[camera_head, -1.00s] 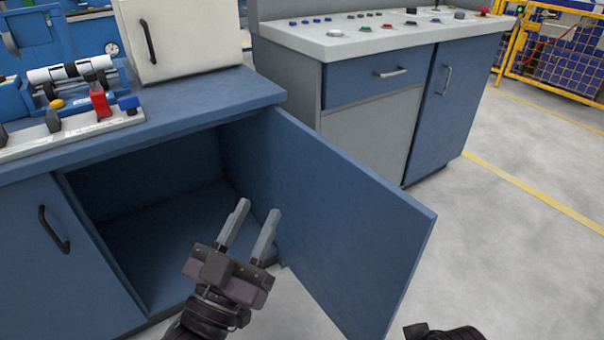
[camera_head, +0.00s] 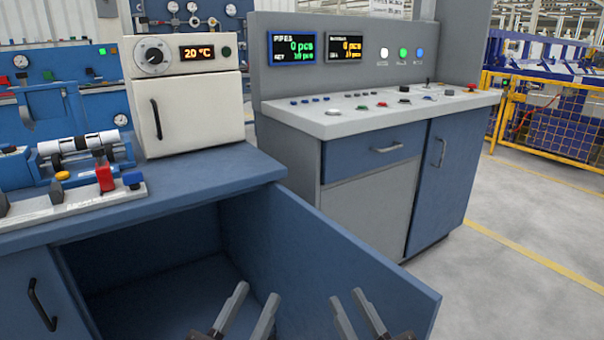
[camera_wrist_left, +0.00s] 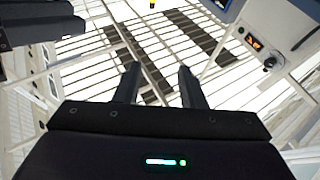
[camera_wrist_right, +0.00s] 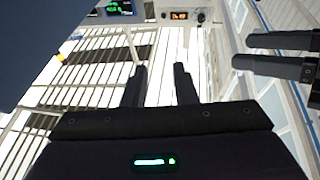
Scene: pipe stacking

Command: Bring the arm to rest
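My left gripper (camera_head: 256,302) is at the bottom middle of the head view, in front of the open cabinet. Its fingers are apart with nothing between them, and they point up; they also show in the left wrist view (camera_wrist_left: 157,85). My right gripper (camera_head: 350,310) is just to the right of it, in front of the open cabinet door (camera_head: 330,260). Its fingers are apart and empty, as the right wrist view (camera_wrist_right: 160,85) also shows. The two grippers are close together and do not touch in the head view.
The blue workbench (camera_head: 190,185) carries a white box (camera_head: 192,112) with a dial. A grey control console (camera_head: 370,170) stands to the right. The open cabinet door juts out near both grippers. Free floor (camera_head: 520,270) lies at the right.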

